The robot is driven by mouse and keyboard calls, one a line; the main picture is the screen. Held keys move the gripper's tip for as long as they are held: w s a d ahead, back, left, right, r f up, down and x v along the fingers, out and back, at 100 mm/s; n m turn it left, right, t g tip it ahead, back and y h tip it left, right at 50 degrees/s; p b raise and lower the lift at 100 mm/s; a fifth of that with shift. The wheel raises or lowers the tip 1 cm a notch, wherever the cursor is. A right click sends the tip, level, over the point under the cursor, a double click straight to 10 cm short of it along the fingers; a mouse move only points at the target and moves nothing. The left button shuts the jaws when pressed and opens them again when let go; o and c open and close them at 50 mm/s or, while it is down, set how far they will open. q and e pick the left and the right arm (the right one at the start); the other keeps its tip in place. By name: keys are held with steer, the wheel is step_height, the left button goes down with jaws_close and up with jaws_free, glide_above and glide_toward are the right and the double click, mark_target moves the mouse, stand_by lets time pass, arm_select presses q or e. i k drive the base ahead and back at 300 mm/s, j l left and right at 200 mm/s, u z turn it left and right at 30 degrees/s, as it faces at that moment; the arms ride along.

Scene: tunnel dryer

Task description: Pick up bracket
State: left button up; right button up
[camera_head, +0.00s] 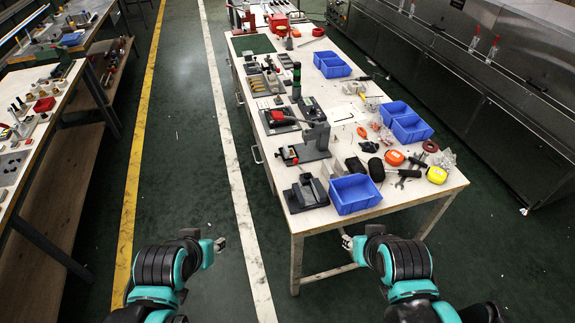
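No part that I can surely name as the bracket stands out. A dark grey metal fixture with upright plates (306,193) sits at the near left corner of the white workbench (262,163); I cannot tell whether it is the bracket. My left gripper (219,244) is over the floor, left of the bench and apart from it. My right gripper (346,239) is just in front of the bench's near edge, below the near blue bin. Both grippers are too small here to show their finger opening. I see nothing held in either.
A blue bin (355,194) stands at the near edge, with more blue bins (411,129) farther back. Black fixtures (312,145), a yellow tape measure (437,175) and loose tools crowd the bench. Dark machinery (480,85) lines the right. The floor aisle at left is clear.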

mark_target(289, 153)
steer(key=k+z, duration=0.1)
steer(key=z, duration=0.35)
steer(key=k+z, duration=0.1)
steer(key=z, duration=0.4)
steer(key=k+l+z, duration=0.1)
steer(key=z, duration=0.35)
steer(key=j+z, duration=1.15)
steer(key=k+j+z, duration=0.1)
steer(key=j+z, duration=0.3)
steer(key=k+j, duration=0.15)
steer(key=j, duration=0.2)
steer(key=k+j, duration=0.15)
steer(key=j, duration=0.25)
steer(key=k+j, duration=0.15)
steer(key=j, duration=0.2)
steer(key=k+j, duration=0.15)
steer(key=j, duration=0.25)
steer(key=k+j, duration=0.15)
steer(key=j, duration=0.2)
steer(key=k+j, duration=0.1)
steer(key=j, duration=0.25)
